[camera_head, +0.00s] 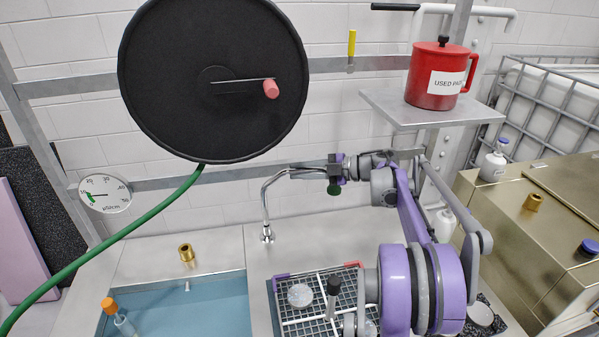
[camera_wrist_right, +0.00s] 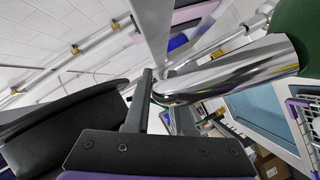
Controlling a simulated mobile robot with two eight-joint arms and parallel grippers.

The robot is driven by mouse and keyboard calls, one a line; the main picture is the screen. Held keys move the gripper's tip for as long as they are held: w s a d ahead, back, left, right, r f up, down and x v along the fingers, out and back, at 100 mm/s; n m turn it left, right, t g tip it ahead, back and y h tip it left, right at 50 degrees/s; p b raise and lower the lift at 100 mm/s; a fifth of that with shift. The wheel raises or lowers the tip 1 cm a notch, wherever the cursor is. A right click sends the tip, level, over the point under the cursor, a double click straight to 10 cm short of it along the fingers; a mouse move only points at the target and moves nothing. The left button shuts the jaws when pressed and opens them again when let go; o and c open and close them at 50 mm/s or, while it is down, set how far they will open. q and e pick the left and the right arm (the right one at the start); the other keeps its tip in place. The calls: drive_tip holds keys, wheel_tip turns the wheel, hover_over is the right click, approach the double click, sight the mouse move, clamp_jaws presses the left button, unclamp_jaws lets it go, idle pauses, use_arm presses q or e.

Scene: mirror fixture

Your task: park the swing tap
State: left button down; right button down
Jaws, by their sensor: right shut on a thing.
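The swing tap (camera_head: 264,205) is a chrome gooseneck standing on the steel counter just right of the blue basin. Its spout bends over to the right, and a dark green end piece (camera_head: 333,188) hangs near my right gripper. My right gripper (camera_head: 303,170) is shut on the spout, its dark fingers reaching in from the right. In the right wrist view the shiny spout (camera_wrist_right: 235,70) runs from the fingers to the green end piece (camera_wrist_right: 298,30) at the upper right. The fingers hide part of the spout. My left gripper is out of view.
A blue basin (camera_head: 190,312) lies left of the tap, a white-gridded rack (camera_head: 295,320) in front of it. A black hose reel (camera_head: 180,110) with a green hose overhangs the left. A red pot (camera_head: 435,78) stands on a shelf (camera_head: 385,103) above my right arm.

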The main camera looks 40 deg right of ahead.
drive_tip(key=shift+w+d+n+g+y+p, duration=0.45)
drive_tip(key=shift+d+n+g+y, duration=0.15)
drive_tip(key=shift+y, duration=0.1)
drive_tip(key=c, duration=0.8)
unclamp_jaws()
drive_tip(key=shift+d, duration=0.1)
drive_tip(key=shift+o, duration=0.2)
drive_tip(key=v, duration=1)
drive_tip(key=shift+s+d, duration=0.2)
drive_tip(key=shift+s, duration=0.05)
